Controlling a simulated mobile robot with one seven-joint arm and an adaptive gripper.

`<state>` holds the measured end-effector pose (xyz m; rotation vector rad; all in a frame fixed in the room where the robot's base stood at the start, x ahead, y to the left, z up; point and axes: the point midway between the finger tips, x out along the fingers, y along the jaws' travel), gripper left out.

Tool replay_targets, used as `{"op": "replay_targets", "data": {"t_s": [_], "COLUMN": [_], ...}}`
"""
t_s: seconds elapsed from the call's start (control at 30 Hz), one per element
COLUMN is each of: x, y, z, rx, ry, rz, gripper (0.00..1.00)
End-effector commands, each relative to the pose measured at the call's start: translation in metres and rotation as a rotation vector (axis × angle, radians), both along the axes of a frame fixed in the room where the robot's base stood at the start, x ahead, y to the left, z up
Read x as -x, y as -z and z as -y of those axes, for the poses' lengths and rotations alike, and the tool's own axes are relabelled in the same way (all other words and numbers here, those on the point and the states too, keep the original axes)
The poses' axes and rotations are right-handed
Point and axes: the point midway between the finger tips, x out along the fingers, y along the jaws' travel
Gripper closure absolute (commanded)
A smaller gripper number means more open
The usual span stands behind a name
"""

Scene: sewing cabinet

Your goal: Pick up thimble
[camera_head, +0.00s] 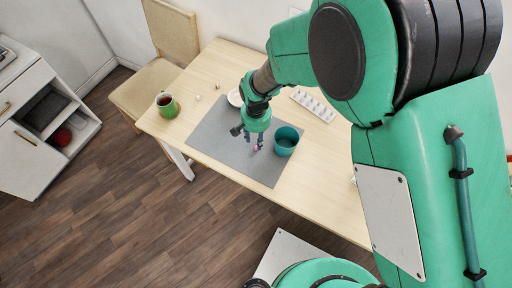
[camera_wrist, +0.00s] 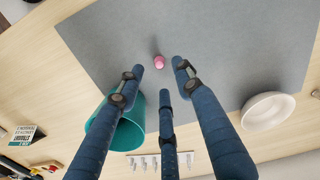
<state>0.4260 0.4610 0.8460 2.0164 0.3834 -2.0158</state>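A small pink thimble (camera_wrist: 159,62) is on the grey mat in the wrist view, and shows as a pink spot (camera_head: 256,148) in the head view. My gripper (camera_wrist: 157,74) has its three dark blue fingers spread, with nothing held between them. In the wrist view the thimble appears in the gap between the two outer fingertips, slightly beyond them. I cannot tell how high the fingertips are above it. In the head view my gripper (camera_head: 248,138) points down over the mat, with the thimble close by its fingertips.
A teal cup (camera_head: 286,140) stands right beside the gripper, partly behind one finger in the wrist view (camera_wrist: 132,128). A white bowl (camera_wrist: 267,111) and a white tray (camera_head: 313,105) are near. A green mug (camera_head: 168,106) stands at the table's left end. The mat's (camera_head: 212,143) left part is clear.

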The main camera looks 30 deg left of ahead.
Motion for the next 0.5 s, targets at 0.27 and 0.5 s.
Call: {"op": "replay_targets", "data": {"t_s": [0.27,0.5], "x": [0.002,0.001], "y": [0.027,0.049], "z": [0.001,0.000], "rx": [0.002,0.000], "ry": [0.000,0.000], "rz": [-0.001,-0.001], "gripper": [0.65,0.65]}}
